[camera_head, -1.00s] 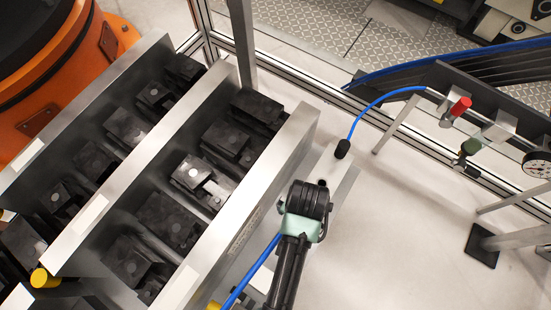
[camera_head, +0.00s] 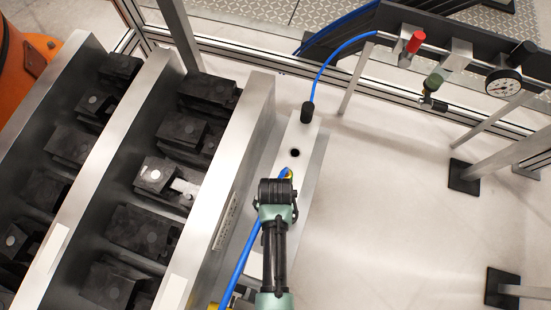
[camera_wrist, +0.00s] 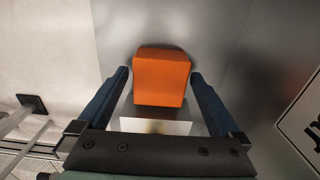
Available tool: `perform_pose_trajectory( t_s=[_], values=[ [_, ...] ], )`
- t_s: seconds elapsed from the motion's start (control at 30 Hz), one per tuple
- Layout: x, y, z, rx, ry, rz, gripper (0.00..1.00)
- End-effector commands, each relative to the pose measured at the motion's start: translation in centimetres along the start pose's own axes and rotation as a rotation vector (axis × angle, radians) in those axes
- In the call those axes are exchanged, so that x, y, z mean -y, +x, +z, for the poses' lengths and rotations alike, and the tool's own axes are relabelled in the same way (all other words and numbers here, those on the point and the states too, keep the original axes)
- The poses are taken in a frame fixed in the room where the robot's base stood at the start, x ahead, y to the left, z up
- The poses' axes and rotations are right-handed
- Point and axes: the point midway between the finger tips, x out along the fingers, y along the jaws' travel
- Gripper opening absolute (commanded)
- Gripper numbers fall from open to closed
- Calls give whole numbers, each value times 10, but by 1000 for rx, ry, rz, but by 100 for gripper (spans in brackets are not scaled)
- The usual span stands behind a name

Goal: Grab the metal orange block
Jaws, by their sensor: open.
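The orange block (camera_wrist: 161,80) shows in the wrist view, upper middle, against a grey metal surface (camera_wrist: 220,30). My gripper (camera_wrist: 159,74) is open, with one dark blue finger on each side of the block. A narrow gap shows between each fingertip and the block, and nothing is held. Whether the fingers are down at the block's height cannot be told. In the head view the block is not visible, and my arm hides the gripper fingers.
In the head view, metal racks (camera_head: 255,110) with several dark blocks (camera_head: 145,228) stand left of my arm. A blue hose (camera_head: 318,75) runs to a metal plate (camera_head: 306,140). A pressure gauge (camera_head: 503,83) and posts are at right.

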Motion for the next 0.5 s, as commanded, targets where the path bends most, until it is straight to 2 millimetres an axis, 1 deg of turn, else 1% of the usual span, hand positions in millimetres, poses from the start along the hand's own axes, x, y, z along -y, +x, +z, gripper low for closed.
perform_pose_trajectory(
  t_s=[0.03, 0.1, 0.3, 0.33, 0.47, 0.5],
  values=[
    [0, 7, 0, 1, 0, 0, 100],
    [0, 10, 0, 0, 0, 0, 100],
    [0, 9, 0, -1, 0, 0, 100],
    [0, 9, 0, -1, 0, 0, 98],
    [0, 9, 0, 0, 0, 0, 75],
    [0, 9, 0, 0, 0, 0, 68]
  ],
)
